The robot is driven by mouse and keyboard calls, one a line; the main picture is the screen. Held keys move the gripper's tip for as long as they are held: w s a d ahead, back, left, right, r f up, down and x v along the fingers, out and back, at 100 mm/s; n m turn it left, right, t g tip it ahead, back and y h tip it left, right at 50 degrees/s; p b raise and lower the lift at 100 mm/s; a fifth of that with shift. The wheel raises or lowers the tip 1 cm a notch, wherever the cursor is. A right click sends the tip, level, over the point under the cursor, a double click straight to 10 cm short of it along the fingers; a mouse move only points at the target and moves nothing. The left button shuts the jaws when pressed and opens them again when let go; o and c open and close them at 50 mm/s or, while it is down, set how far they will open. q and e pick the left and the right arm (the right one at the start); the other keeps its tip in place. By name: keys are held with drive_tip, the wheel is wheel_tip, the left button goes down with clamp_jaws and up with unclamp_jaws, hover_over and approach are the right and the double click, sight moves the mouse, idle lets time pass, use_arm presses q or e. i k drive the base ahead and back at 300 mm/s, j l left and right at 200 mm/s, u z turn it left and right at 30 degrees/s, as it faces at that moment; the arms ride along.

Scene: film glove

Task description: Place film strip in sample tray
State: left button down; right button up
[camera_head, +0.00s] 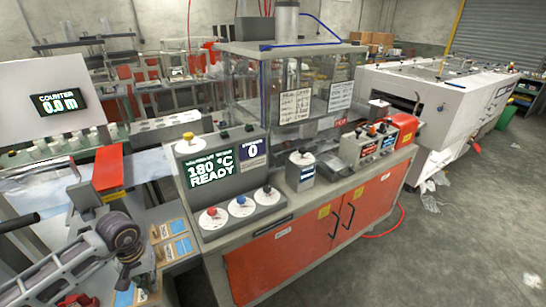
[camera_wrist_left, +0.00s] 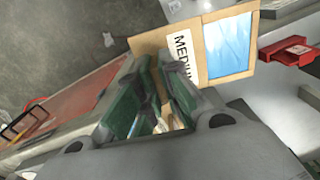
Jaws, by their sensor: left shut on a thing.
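My left gripper (camera_head: 143,284) is low at the left of the head view, over the bench edge beside the small cardboard sample trays. In the left wrist view its green-padded fingers (camera_wrist_left: 150,105) are closed on a thin pale piece, probably the film strip (camera_wrist_left: 160,122), which is mostly hidden between them. A cardboard sample tray (camera_wrist_left: 150,43) marked "MEDIUM", with a shiny blue sheet in it, lies just beyond the fingertips. In the head view, sample trays (camera_head: 165,253) with blue patches sit near the gripper. My right gripper is not in view.
A sealing machine with a control box (camera_head: 220,165) reading 180 °C READY stands right of the trays, above orange cabinet doors (camera_head: 300,245). A red part (camera_head: 108,165) is above the film web at left. Open floor (camera_head: 440,245) lies at right.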

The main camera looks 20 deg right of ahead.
sight(332, 162)
drive_tip(key=i+l+u, duration=0.15)
drive_tip(key=l, duration=1.3)
drive_tip(key=i+l+u, duration=0.15)
drive_tip(key=l, duration=1.3)
drive_tip(key=l+u, duration=0.15)
drive_tip(key=l, duration=1.3)
drive_tip(key=k+l+u, duration=0.15)
drive_tip(key=l, duration=1.35)
